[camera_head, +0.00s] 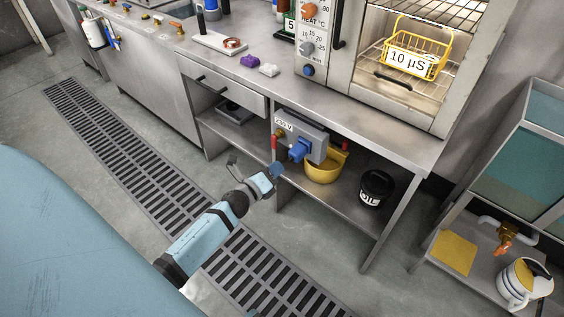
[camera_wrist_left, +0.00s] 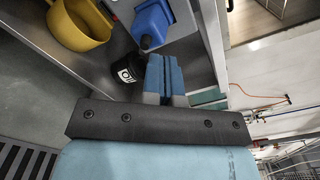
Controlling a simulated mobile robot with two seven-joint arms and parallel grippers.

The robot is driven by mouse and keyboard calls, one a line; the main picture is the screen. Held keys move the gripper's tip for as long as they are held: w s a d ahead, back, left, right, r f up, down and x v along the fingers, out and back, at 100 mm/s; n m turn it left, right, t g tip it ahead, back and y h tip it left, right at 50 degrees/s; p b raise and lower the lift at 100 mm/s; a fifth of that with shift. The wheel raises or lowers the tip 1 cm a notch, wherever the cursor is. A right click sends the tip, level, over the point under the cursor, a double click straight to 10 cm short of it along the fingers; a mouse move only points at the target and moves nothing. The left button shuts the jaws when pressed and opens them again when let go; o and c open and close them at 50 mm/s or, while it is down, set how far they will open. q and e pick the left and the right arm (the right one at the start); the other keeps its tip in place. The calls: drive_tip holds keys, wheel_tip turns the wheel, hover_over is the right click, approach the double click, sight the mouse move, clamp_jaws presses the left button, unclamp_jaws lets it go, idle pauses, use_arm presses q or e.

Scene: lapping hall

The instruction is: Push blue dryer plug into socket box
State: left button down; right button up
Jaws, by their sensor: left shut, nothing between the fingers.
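The grey socket box (camera_head: 312,136), marked 230 V, is mounted under the front edge of the steel bench. The blue dryer plug (camera_head: 298,151) sits at the box's front face; how deep it is in cannot be told. In the left wrist view the plug (camera_wrist_left: 153,20) shows large near the top, just beyond the fingertips. My left gripper (camera_head: 277,169) is just left of and slightly below the plug. Its blue fingers (camera_wrist_left: 165,76) are shut together with nothing between them. Whether they touch the plug is unclear. My right gripper is not seen.
A yellow bowl (camera_head: 325,168) and a black labelled pot (camera_head: 376,188) stand on the shelf below the box. A red-handled item (camera_head: 274,142) is left of the box. An oven (camera_head: 413,64) stands on the bench. A floor grating (camera_head: 143,172) runs in front.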

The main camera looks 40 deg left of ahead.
use_arm(q)
drive_tip(key=s, duration=1)
drive_tip(key=shift+s+a, duration=0.35)
drive_tip(key=shift+a, duration=0.1)
